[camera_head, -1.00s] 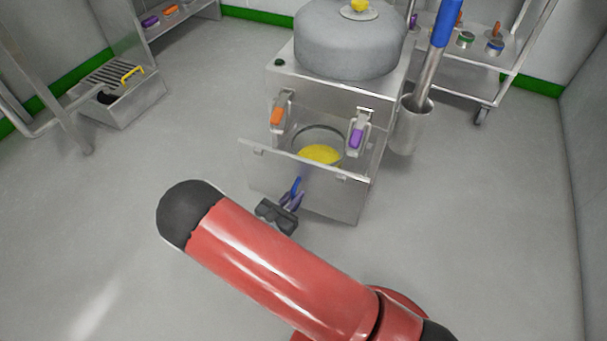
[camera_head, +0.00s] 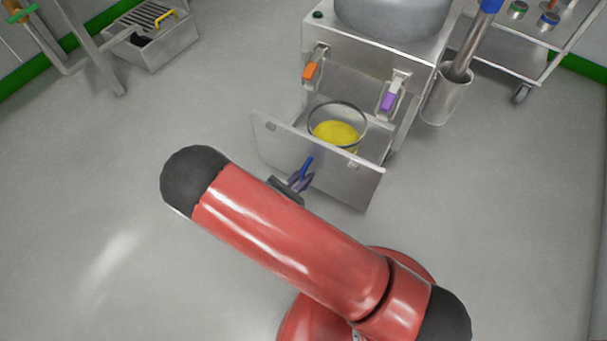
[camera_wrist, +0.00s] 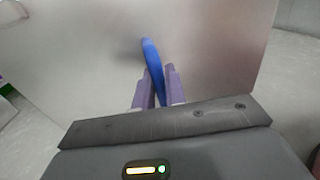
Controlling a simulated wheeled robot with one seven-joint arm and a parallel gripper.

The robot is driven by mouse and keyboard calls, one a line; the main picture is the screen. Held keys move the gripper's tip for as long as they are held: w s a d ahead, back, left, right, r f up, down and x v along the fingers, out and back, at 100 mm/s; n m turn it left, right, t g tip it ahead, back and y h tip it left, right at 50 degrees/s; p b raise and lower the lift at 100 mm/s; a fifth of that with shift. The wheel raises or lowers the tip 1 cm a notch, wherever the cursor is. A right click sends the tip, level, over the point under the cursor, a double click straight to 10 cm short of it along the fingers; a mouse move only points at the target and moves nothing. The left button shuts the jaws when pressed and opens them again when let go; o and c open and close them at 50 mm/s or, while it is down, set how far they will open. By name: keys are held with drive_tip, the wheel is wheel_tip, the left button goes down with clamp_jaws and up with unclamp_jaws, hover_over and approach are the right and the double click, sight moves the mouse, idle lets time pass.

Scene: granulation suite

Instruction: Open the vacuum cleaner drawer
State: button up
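The vacuum cleaner (camera_head: 400,55) is a grey metal cabinet with a round tank on top. Its drawer (camera_head: 355,190) stands out from the cabinet, with a gap behind its flat front panel. A clear round bowl (camera_head: 325,110) with yellow content sits inside it. My gripper (camera_head: 299,181) is at the outer face of the drawer front. In the wrist view its purple fingers (camera_wrist: 157,90) are closed around the blue handle (camera_wrist: 150,55), which also shows in the head view (camera_head: 307,165). The panel fills much of the wrist view.
Latches with an orange grip (camera_head: 310,71) and a purple grip (camera_head: 388,102) hang on the cabinet front. A metal cup (camera_head: 445,102) holding a blue-handled tool is at its right. A wheeled cart (camera_head: 540,45) stands behind. The floor left of the drawer is clear.

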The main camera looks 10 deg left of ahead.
drive_tip(key=o, duration=0.4)
drive_tip(key=v, duration=0.7)
drive_tip(key=shift+s, duration=0.4)
drive_tip(key=shift+a, duration=0.15)
